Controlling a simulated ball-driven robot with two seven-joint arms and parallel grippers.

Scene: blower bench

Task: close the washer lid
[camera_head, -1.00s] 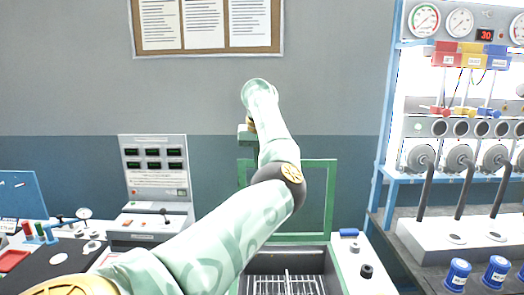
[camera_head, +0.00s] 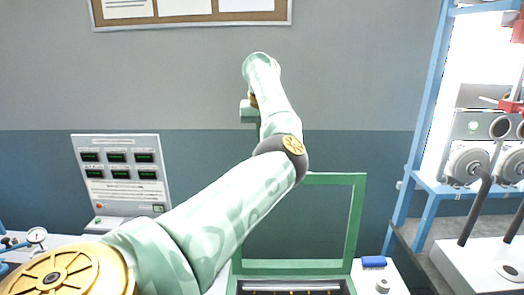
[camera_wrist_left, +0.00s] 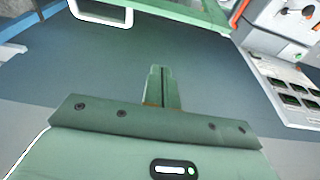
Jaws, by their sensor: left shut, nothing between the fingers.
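The washer lid (camera_head: 357,210) is a green rectangular frame with a see-through middle. It stands open and upright at the back of the washer (camera_head: 290,288), whose opening shows at the bottom edge of the head view. My left arm reaches up across the lid's left part and hides much of it. My left gripper (camera_wrist_left: 162,72) is shut and empty in the left wrist view; in the head view it is mostly hidden by the arm. A green bar (camera_wrist_left: 185,12), seemingly the lid frame, crosses the top of the wrist view, apart from the fingertips. My right gripper is out of view.
A control panel with several dark displays (camera_head: 118,170) stands left of the washer. A blue cylinder (camera_head: 373,262) lies right of the lid. A blue-framed rack (camera_head: 425,130) with hoses and motors is at the right. The wall behind is bare below the noticeboard (camera_head: 190,18).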

